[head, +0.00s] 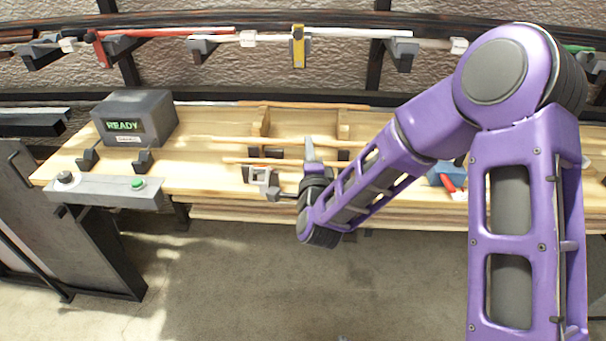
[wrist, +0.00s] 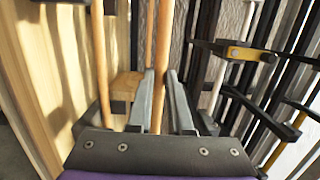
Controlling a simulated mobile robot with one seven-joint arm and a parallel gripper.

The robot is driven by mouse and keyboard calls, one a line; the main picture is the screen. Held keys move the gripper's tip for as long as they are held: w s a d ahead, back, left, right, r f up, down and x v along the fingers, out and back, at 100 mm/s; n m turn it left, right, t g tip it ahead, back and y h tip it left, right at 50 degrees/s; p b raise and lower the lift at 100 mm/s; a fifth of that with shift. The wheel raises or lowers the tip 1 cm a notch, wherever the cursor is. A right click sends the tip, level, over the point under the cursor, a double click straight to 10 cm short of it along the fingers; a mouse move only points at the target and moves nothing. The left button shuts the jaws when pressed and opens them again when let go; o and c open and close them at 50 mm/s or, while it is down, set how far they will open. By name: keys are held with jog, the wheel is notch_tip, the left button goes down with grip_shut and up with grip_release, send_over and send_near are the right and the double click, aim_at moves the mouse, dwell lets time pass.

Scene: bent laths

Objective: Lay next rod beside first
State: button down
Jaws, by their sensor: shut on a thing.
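My gripper (head: 311,152) reaches down over the workbench. In the wrist view, its two grey fingers (wrist: 160,78) are shut on a wooden rod (wrist: 162,40), which runs lengthwise between them. A second wooden rod (wrist: 100,55) lies apart from it, to the left and roughly parallel. The head view shows a longer thin rod (head: 236,141) towards the back of the bench and another rod (head: 250,161) nearer the front. My gripper hides where they pass it, so I cannot tell there which is held.
A grey box with a green READY display (head: 125,126) stands at the bench's left, behind a panel with a green button (head: 138,184). Dark supports and wooden blocks (head: 262,121) stand on the bench (head: 210,160). Wall racks (head: 203,48) with several rods run behind. A blue-and-red item (head: 447,180) lies right.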

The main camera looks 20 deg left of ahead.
notch_tip(320, 180, down, 8)
jog(key=shift+r+b, duration=0.2)
jog(key=shift+b, duration=0.1)
jog(key=shift+f+b, duration=0.3)
jog(key=shift+b, duration=0.15)
jog(key=shift+f+b, duration=0.3)
jog(key=shift+b, duration=0.15)
jog(key=c, duration=0.8)
grip_release()
jog(key=shift+c, duration=0.2)
jog(key=shift+r+p, duration=0.8)
jog(key=shift+p, duration=0.3)
jog(key=b+v, duration=0.1)
jog(key=v, duration=1.1)
jog(key=shift+f, duration=0.2)
